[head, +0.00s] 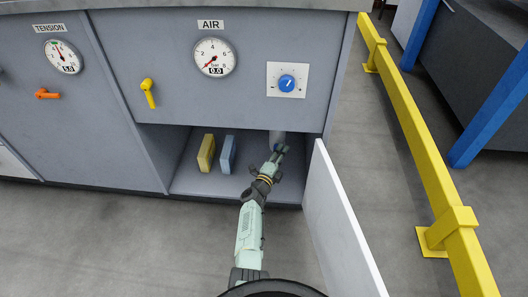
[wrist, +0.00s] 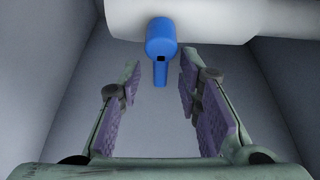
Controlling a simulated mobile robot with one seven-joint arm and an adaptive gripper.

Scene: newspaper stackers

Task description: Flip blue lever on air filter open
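The blue lever (wrist: 161,70) hangs straight down from its round blue hub, below a white cylinder that I take to be the air filter (wrist: 215,20) in the wrist view. My gripper (wrist: 160,82) is open, with its purple-padded fingers on either side of the lever's line and a gap to each side; I cannot tell the depth between them. In the head view my gripper (head: 281,150) reaches into the lower cabinet opening, near the light cylinder (head: 277,140). The lever is hidden there.
A yellow block (head: 206,154) and a blue block (head: 228,154) stand left of my arm on the cabinet floor (head: 190,185). An open white door (head: 340,230) stands close on the right. A yellow rail (head: 415,130) runs further right. The AIR gauge (head: 214,57) reads 0.0.

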